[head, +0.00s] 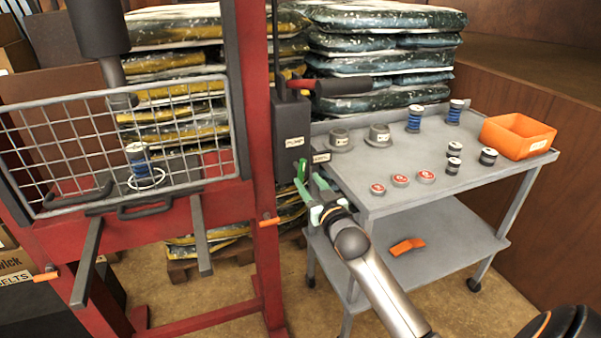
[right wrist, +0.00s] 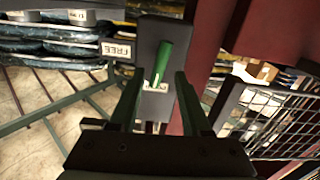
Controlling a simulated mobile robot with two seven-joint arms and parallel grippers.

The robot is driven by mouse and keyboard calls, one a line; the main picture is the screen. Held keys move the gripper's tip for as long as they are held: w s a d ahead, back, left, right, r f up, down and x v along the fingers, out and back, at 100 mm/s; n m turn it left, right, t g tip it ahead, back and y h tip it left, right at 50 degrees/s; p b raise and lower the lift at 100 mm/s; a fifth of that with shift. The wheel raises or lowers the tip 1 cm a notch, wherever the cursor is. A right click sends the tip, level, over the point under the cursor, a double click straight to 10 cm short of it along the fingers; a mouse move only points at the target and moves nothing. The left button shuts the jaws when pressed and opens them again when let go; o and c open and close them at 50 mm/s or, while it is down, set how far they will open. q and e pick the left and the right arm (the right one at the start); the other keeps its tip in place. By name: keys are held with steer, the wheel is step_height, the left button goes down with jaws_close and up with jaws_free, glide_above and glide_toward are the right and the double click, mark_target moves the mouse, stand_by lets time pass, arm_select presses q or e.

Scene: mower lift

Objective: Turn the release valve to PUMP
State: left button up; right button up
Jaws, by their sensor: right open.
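In the right wrist view the green lever (right wrist: 162,62) rises from a small plate, and the side label reads FREE (right wrist: 117,50). My right gripper (head: 311,184) is open at the lever; its fingers (right wrist: 157,82) lie either side of the lever's lower part. I cannot tell whether they touch it. My left gripper is out of view.
A grey cart (head: 385,200) with spools, red-topped tins and an orange bin (head: 517,135) stands to the right. The wire guard (head: 120,140) and red frame (head: 255,90) are on the left. A pump handle (head: 345,85) sticks out above the box.

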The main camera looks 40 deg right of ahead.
mark_target(303, 174)
steer(key=shift+x, duration=3.15)
steer(key=shift+c, duration=0.3)
jaws_close()
